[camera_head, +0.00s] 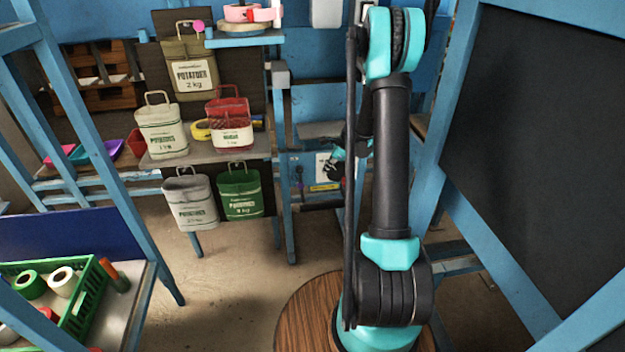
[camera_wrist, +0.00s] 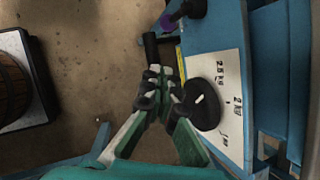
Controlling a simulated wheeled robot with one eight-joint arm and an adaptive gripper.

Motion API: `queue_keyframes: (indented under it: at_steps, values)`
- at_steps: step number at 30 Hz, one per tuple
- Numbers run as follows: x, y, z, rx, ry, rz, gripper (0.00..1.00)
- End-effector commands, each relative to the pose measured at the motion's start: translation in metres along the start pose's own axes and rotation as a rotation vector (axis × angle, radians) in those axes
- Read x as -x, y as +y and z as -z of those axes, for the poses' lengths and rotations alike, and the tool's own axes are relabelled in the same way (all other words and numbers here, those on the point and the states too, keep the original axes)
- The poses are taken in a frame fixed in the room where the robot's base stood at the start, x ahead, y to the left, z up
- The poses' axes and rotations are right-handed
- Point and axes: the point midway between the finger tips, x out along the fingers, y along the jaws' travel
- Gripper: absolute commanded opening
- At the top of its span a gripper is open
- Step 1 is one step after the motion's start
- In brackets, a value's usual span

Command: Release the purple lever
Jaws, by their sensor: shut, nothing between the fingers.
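The purple lever (camera_wrist: 180,14) shows at the top of the wrist view as a dark knob with a purple part, on the blue panel. In the head view a small purple spot (camera_head: 298,171) on the panel seems to be the same lever. My gripper (camera_wrist: 158,86) is shut and empty, its fingertips in front of the white dial plate's left edge and apart from the lever. It also shows in the head view (camera_head: 336,168), small and dark beside the panel. A round black dial (camera_wrist: 206,108) with a white pointer sits on the plate, partly behind my fingers.
A black cylindrical bar (camera_wrist: 150,46) sticks out just beyond my fingertips. A green crate (camera_head: 92,292) stands at lower left. The floor between is clear.

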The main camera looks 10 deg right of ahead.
Motion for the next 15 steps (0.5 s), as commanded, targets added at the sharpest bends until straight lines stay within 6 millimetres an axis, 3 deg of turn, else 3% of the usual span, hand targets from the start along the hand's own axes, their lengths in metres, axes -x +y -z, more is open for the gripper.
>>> queue_keyframes:
  at_steps: [15]
  values:
    - [-0.0072, -0.0035, 0.0016, -0.03, -0.006, -0.002, 0.0]
